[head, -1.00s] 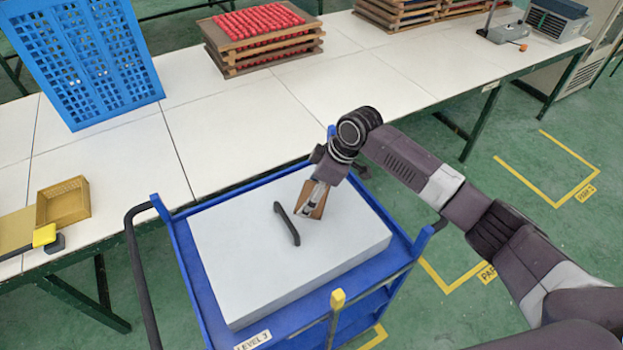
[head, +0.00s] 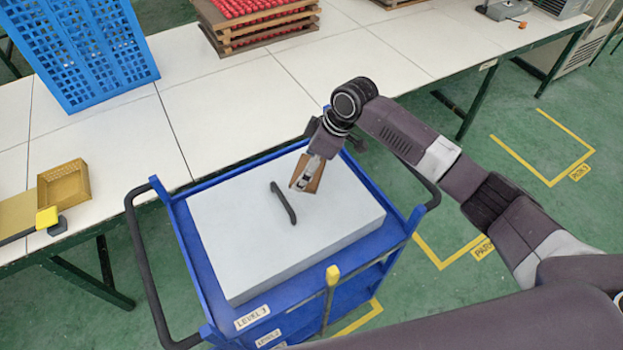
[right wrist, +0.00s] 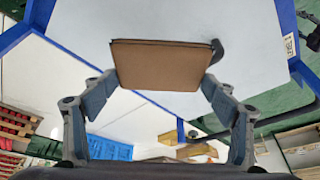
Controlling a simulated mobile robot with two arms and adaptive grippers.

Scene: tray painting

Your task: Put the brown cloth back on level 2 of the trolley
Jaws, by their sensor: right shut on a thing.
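The brown cloth (head: 314,168) is a flat folded piece held in my right gripper (head: 303,184), above the top of the blue trolley (head: 181,235). In the right wrist view the cloth (right wrist: 162,65) sits between both fingertips of the right gripper (right wrist: 160,84), which is shut on it. A white box-like block with a black handle (head: 284,202) fills most of the trolley's top, marked LEVEL 3 (head: 252,317). The LEVEL 2 label (head: 268,338) shows below it. The inside of level 2 is mostly hidden. My left gripper is not in view.
A long white table (head: 235,105) stands behind the trolley. It holds a blue crate (head: 85,50), a small yellow basket (head: 64,186) and stacked trays of red pieces (head: 255,30). A yellow-capped post (head: 333,275) stands at the trolley's front. Green floor is clear at right.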

